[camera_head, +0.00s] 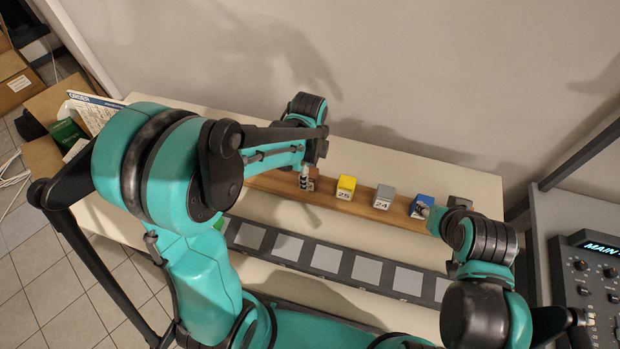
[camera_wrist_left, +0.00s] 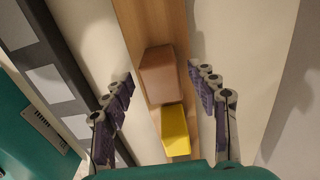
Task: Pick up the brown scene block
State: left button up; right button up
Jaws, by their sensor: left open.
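The brown block (camera_wrist_left: 158,76) sits on the wooden strip, between the open fingers of my left gripper (camera_wrist_left: 161,84) in the left wrist view. Gaps show on both sides of the block, and whether it is level with the fingertips I cannot tell. In the head view my left gripper (camera_head: 306,178) is over the strip at the left end of the block row, and the brown block is mostly hidden there. My right gripper (camera_head: 432,213) is by the blue block (camera_head: 421,205); its fingers are too small to read.
The yellow block (camera_head: 346,187) stands close beside the brown one; the grey block (camera_head: 383,197) is farther right. A dark object (camera_head: 459,202) lies past the blue block. A dark rail with grey squares (camera_head: 367,270) runs in front of the wooden strip (camera_head: 270,184). A mixing console (camera_head: 590,285) is at right.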

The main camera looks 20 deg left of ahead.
pick_arm(q)
notch_tip(320, 180, down, 3)
jog(key=shift+w+f+b, duration=0.1)
jog(key=shift+w+b, duration=0.05)
jog(key=shift+b, duration=0.2)
jog(key=c, duration=1.3)
